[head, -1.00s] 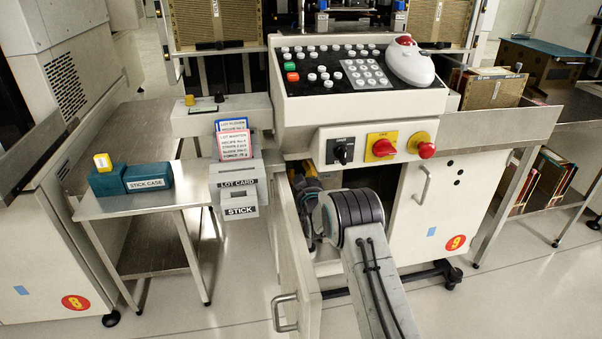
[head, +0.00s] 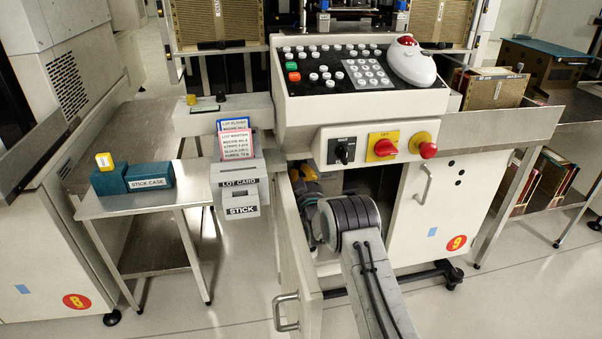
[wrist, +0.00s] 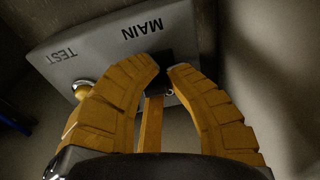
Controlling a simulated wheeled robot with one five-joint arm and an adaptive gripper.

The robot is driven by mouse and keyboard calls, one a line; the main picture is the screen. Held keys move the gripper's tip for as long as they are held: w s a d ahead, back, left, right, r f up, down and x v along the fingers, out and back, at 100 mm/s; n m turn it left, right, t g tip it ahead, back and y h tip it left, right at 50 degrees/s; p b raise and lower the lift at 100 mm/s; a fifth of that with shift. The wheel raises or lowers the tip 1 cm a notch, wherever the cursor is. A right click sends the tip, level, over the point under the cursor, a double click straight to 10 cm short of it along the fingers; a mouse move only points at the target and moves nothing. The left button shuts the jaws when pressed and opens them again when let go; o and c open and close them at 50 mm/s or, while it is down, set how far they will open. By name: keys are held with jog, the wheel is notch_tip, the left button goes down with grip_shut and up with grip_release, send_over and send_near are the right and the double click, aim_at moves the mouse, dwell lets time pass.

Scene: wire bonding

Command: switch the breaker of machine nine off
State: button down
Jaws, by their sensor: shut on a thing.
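The cabinet of machine nine (head: 420,235) carries a red round label with a 9, and its left door (head: 297,265) stands open. My arm reaches down through this opening, so my gripper is mostly hidden in the head view. In the wrist view, a grey breaker box (wrist: 105,62) is marked MAIN and TEST, with a round yellowish knob (wrist: 82,90) beside TEST. My gripper (wrist: 160,70) has its yellow fingers closed around a dark part, the breaker lever (wrist: 157,62), below MAIN. The fingers hide much of it, so I cannot tell its position.
Above the opening is a control panel (head: 375,144) with a black switch, a red knob on a yellow plate and a red button. A small table (head: 150,205) with a teal stick case stands left. A side shelf (head: 520,125) juts out right. The open door edge is close to my arm.

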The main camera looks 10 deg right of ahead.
jog(key=shift+d, duration=0.3)
jog(key=c, duration=1.5)
grip_release()
jog(key=shift+d, duration=0.1)
jog(key=o, duration=0.4)
jog(key=shift+a, duration=0.2)
jog(key=shift+s+f, duration=0.15)
jog(key=shift+s, duration=0.6)
jog(key=s+f, duration=0.1)
jog(key=s, duration=0.9)
jog(key=shift+s, duration=0.2)
